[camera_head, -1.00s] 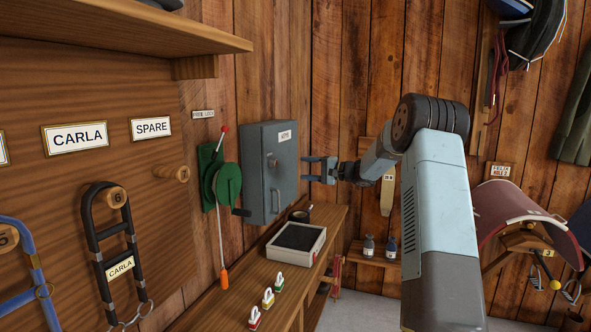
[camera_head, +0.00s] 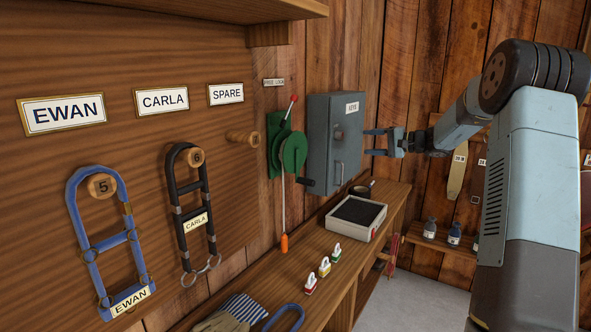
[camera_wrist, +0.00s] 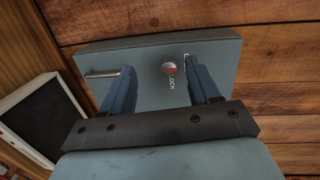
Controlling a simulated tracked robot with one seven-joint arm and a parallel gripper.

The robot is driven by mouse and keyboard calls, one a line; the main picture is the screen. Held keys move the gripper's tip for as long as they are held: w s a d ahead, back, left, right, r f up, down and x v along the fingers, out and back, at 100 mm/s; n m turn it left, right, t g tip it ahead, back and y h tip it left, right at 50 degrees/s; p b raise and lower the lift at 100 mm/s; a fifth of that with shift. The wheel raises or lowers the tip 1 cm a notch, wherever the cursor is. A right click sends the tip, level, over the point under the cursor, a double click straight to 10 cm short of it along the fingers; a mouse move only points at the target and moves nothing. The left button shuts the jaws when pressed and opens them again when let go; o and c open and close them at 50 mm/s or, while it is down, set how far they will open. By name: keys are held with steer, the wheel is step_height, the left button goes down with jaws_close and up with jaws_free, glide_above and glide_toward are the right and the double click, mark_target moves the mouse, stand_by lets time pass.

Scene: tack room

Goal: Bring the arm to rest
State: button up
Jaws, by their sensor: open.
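My gripper (camera_head: 376,142) is open and empty in the head view, held in the air just right of the grey key cabinet (camera_head: 320,132). Its two fingers point left toward the cabinet. In the wrist view, the open fingers (camera_wrist: 158,88) show in front of the cabinet face (camera_wrist: 145,95), with a round knob (camera_wrist: 170,68) between them. I cannot tell from these views whether the fingers touch the cabinet; a gap seems to show in the head view. My arm extends from the right side of the head view.
A wooden bench (camera_head: 300,283) below holds a black-lined tray (camera_head: 355,218), small coloured padlocks (camera_head: 324,267) and gloves (camera_head: 222,322). A green lever device (camera_head: 288,150) is left of the cabinet. Halters (camera_head: 110,245) hang on the left wall. Bottles (camera_head: 454,235) stand on a low shelf.

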steer(key=s+a+r+n+g+h, duration=0.25)
steer(key=s+a, duration=0.35)
steer(key=s, duration=0.6)
steer(key=s+a+r+n+g+h, duration=0.15)
steer(key=s+a+h, duration=0.35)
steer(key=s, duration=0.6)
steer(key=s+d+f+h, duration=0.1)
steer(key=s+h, duration=0.1)
steer(key=s, duration=0.7)
steer(key=s+d+f+n+h, duration=0.1)
steer(key=s+d+f+h, duration=0.1)
steer(key=s, duration=0.8)
steer(key=s+d+f+n+t+h, duration=0.1)
steer(key=s+f+h, duration=0.1)
steer(key=s, duration=0.7)
steer(key=shift+s+d+f, duration=0.15)
steer(key=shift+s, duration=0.2)
steer(key=shift+h, duration=0.25)
